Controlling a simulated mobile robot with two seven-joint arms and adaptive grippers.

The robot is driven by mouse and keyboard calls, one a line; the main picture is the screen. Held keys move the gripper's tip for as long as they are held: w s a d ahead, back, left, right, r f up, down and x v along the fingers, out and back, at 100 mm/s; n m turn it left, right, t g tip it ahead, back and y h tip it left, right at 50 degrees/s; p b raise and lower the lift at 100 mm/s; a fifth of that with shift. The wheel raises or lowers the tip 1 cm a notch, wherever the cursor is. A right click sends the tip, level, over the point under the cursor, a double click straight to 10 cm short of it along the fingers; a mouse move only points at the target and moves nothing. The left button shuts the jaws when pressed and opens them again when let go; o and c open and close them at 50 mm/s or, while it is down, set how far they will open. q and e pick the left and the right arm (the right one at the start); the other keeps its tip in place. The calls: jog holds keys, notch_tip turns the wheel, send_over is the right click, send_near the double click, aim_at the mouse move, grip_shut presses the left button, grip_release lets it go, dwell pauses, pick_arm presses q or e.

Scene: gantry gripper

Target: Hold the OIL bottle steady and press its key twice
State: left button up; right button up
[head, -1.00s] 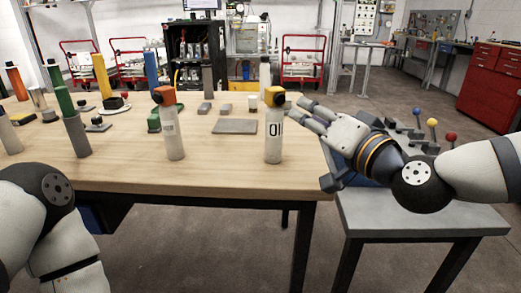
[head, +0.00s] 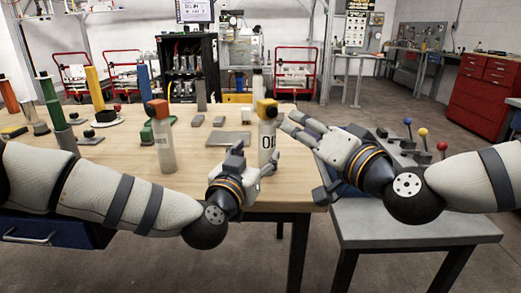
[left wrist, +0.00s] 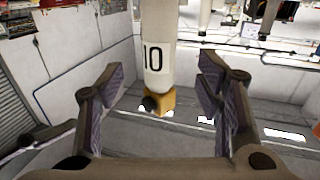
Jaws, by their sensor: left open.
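The OIL bottle (head: 267,145) stands upright near the front edge of the wooden table (head: 110,160), white with a yellow-orange cap (head: 266,109). My left gripper (head: 237,158) is open just left of and in front of it, low beside its body. In the left wrist view the bottle (left wrist: 156,52) appears upside down between the spread fingers (left wrist: 160,80), with no clear contact. A dark round part shows on its cap (left wrist: 160,101). My right gripper (head: 303,155) is open to the right of the bottle, its upper fingers close to it; contact is unclear.
A similar bottle with an orange cap (head: 162,145) stands to the left, behind my left arm. Grey blocks and a flat grey plate (head: 229,139) lie behind. Coloured cylinders stand at the left. A side bench (head: 415,228) with coloured-knob levers (head: 424,134) is at the right.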

aim_at(264, 145)
pick_arm(q)
jog(key=x, duration=0.8)
jog(key=shift+w+d, duration=0.1)
jog(key=shift+c, duration=0.3)
jog(key=c, duration=1.3)
grip_shut()
pick_arm(e)
grip_shut()
